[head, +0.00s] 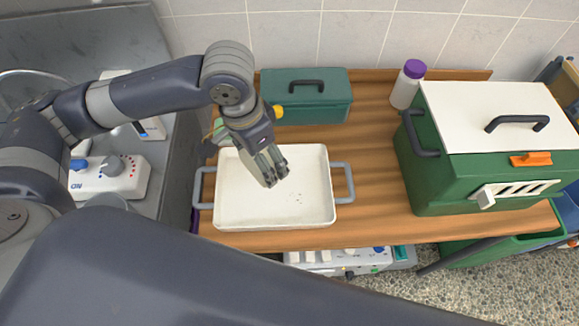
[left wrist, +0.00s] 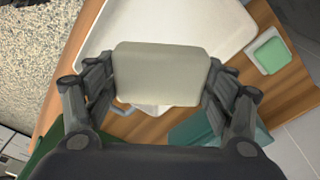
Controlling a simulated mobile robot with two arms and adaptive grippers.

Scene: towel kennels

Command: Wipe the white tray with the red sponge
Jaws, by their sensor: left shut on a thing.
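The white tray (head: 235,205) lies on the wooden table with a grey handle at each side. A few dark specks show on its floor, right of my gripper. My left gripper (head: 272,172) is over the tray, fingers pointing down. In the left wrist view the gripper (left wrist: 160,85) is shut on a pale grey-beige block (left wrist: 160,72), with the white tray (left wrist: 215,20) behind it. I cannot tell whether the block touches the tray. No red sponge shows in either view; the held block does not look red. My right gripper is out of view.
A teal box (head: 318,105) stands behind the tray. A white bottle with a purple cap (head: 408,85) and a green kennel with a white top (head: 470,170) stand right. A green block (left wrist: 268,52) lies beside the tray. Table (head: 370,215) is bare between tray and kennel.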

